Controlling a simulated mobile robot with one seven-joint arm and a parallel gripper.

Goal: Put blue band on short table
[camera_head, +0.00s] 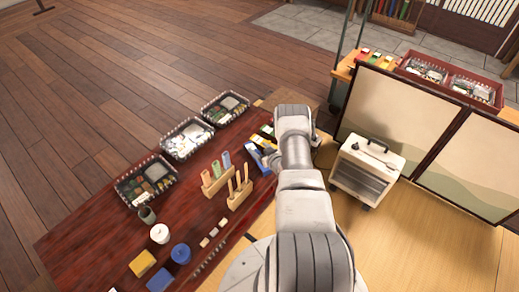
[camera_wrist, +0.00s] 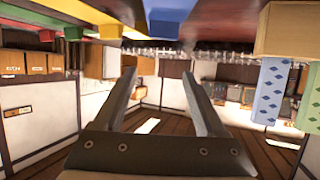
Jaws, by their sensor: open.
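I cannot tell for sure which thing is the blue band. A blue dotted strip (camera_wrist: 268,90) stands in a wooden holder at the right of the upside-down wrist view; a small blue strip (camera_head: 226,159) stands in a holder in the head view. A blue piece (camera_wrist: 165,25) also shows at the top of the wrist view. My gripper (camera_wrist: 158,76) is open with nothing between its fingers; in the head view my arm hides it. A small wooden table (camera_head: 352,69) at the back may be the short table; this is not certain.
A long dark red table (camera_head: 95,228) holds black trays (camera_head: 147,180), wooden holders (camera_head: 238,197), a white cup (camera_head: 160,234) and blue and yellow blocks. A white cabinet (camera_head: 368,168) and folding screens (camera_head: 400,112) stand at the right. Open floor lies at the left.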

